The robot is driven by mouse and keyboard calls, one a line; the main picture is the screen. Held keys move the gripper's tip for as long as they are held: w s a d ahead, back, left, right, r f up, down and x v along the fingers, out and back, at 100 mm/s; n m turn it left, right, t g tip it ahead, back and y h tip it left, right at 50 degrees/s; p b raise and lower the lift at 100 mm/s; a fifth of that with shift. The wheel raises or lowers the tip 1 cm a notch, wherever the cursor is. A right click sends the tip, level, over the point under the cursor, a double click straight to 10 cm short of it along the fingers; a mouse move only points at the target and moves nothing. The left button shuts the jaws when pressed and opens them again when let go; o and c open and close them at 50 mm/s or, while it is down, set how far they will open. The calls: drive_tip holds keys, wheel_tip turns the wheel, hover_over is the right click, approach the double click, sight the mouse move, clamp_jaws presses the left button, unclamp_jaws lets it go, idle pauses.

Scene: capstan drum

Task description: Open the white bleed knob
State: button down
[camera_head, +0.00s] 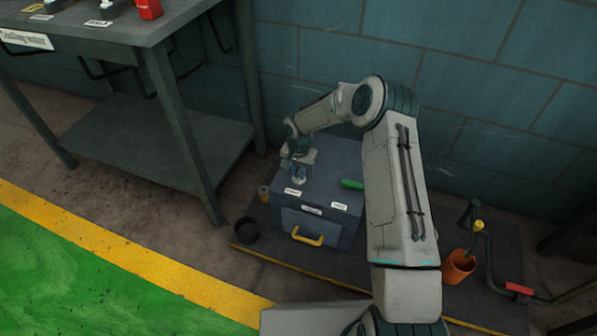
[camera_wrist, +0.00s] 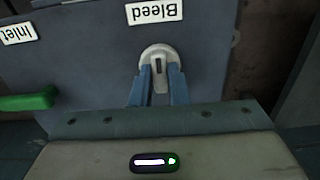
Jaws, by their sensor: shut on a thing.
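The white bleed knob (camera_wrist: 158,60) is on top of a blue-grey box, beside the label "Bleed" (camera_wrist: 154,11) in the wrist view. My gripper (camera_wrist: 158,76) points down at the knob, with its two blue fingers on either side of the knob's raised grip. It is shut on the knob. In the head view my gripper (camera_head: 299,179) is over the left part of the box (camera_head: 344,233), and it mostly hides the knob there. The knob's turn angle is hard to judge.
A green handle (camera_wrist: 28,102) is on the same box near the label "Inlet" (camera_wrist: 17,33). The box has a yellow front handle (camera_head: 308,238). A dark cup (camera_head: 247,230) stands left of it, an orange pot (camera_head: 458,267) right. A workbench (camera_head: 150,30) stands at left.

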sight(298, 173)
drive_tip(key=shift+m, duration=0.3)
drive_tip(key=m, duration=0.3)
drive_tip(key=shift+a+m, duration=0.1)
drive_tip(key=shift+m, duration=0.2)
drive_tip(key=m, duration=0.4)
drive_tip(key=shift+m, duration=0.3)
drive_tip(key=m+p, duration=0.1)
drive_tip(key=m, duration=0.3)
drive_tip(key=shift+r+p, duration=0.1)
drive_tip(key=shift+p, duration=0.2)
drive_tip(key=shift+m+p, duration=0.65)
drive_tip(key=shift+m, duration=1.85)
drive_tip(key=c, duration=1.4)
unclamp_jaws()
wheel_tip(298, 173, up, 14)
drive_tip(key=p, duration=0.4)
drive_tip(key=shift+f, duration=0.2)
